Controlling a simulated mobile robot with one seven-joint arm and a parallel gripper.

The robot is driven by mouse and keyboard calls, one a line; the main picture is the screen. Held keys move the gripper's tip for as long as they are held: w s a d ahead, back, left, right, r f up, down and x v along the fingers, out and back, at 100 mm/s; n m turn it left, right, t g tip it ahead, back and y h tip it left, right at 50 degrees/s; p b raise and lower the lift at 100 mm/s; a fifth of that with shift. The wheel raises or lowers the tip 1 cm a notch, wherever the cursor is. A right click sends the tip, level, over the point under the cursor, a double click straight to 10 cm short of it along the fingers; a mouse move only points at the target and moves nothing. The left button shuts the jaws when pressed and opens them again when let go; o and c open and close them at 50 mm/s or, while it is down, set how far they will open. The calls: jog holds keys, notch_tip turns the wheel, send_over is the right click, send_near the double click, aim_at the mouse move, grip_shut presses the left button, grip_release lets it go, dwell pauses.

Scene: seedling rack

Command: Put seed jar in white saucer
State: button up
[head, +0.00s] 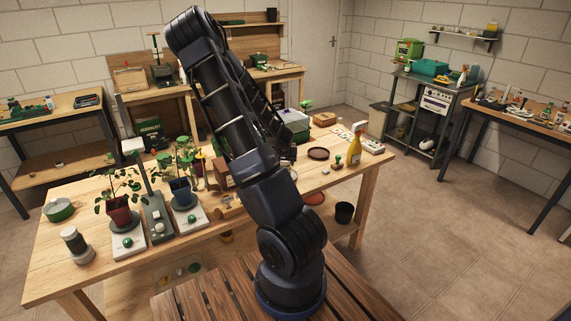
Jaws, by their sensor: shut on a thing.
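My gripper (289,153) shows only as a dark piece beside my own arm, over the back right part of the long wooden table. My arm hides its fingertips and the thing it is shut on. I cannot make out the seed jar for certain. A dark jar-like cylinder with a pale top (70,238) stands at the table's left front, with a pale base under it. I cannot tell whether that base is the white saucer.
The wooden table (52,268) holds potted plants on white square plates (127,246), a green round tin (59,210), a brown saucer (318,153) and a yellow spray bottle (355,147). A black pot (344,212) is right of my arm.

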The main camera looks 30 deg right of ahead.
jog(key=shift+f, duration=0.3)
jog(key=o, duration=1.1)
jog(key=shift+f, duration=0.1)
jog(key=shift+v, duration=0.75)
jog(key=s+a+r+n+y, duration=0.1)
jog(key=s+a+r, duration=0.35)
jog(key=r, duration=0.35)
jog(key=s+a+r+n, duration=0.1)
jog(key=s+a+r, duration=0.3)
jog(key=a+r, duration=0.3)
jog(key=s+a+r+n+y, duration=0.1)
jog(key=s+a+r, duration=0.35)
jog(key=r, duration=0.55)
jog(key=s+a+r+n, duration=0.1)
jog(key=s+a+r, duration=0.1)
jog(key=s+a, duration=0.2)
jog(key=s+a+r+n+y, duration=0.1)
jog(key=s+a+r+n, duration=0.1)
jog(key=s+a, duration=0.3)
jog(key=s+a+r+n+y, duration=0.1)
jog(key=s+a+r+n, duration=0.1)
jog(key=s+a+r, duration=0.2)
jog(key=shift+s+a+r, duration=0.25)
jog(key=shift+s+a, duration=0.05)
jog(key=shift+s, duration=0.1)
